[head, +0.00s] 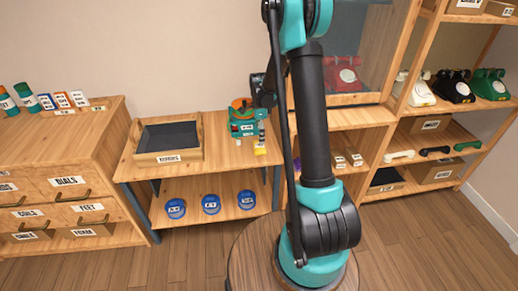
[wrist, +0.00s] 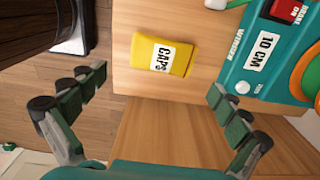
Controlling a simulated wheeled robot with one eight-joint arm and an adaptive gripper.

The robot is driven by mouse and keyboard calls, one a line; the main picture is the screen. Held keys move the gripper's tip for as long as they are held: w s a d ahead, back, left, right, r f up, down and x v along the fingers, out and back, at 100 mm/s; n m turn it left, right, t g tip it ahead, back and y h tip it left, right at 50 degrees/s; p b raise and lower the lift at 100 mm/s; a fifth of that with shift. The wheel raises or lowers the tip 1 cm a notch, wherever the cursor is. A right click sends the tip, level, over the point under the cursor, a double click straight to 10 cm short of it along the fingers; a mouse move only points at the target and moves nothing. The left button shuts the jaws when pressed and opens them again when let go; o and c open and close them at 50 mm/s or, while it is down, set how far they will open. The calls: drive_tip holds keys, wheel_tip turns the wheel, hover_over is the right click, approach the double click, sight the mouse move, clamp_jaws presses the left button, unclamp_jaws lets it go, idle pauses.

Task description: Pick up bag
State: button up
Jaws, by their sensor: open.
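The bag (wrist: 166,56) is a small yellow packet labelled CAPS. It lies flat on a wooden tabletop in the wrist view. In the head view it is a small yellow patch (head: 260,151) at the table's front right, beside my arm. My gripper (wrist: 156,84) is open, its two green-padded fingers spread wide. The bag appears between and beyond the fingertips, apart from both. The gap between the fingers is empty. In the head view my arm partly hides the gripper.
A teal winder machine (wrist: 262,50) stands close to the right of the bag in the wrist view. A dark tray (head: 168,138) sits on the table's left side. Blue round containers (head: 211,203) stand on the lower shelf. A drawer cabinet (head: 65,165) is at left.

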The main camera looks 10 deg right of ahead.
sight(259, 145)
drive_tip(key=shift+w+a+f, duration=0.1)
drive_tip(key=shift+w+f, duration=0.05)
drive_tip(key=shift+f, duration=1.75)
drive_tip(key=shift+w+f, duration=0.1)
drive_tip(key=shift+f, duration=1.8)
drive_tip(key=c, duration=1.1)
drive_tip(key=shift+o, duration=0.2)
drive_tip(key=shift+r, duration=0.1)
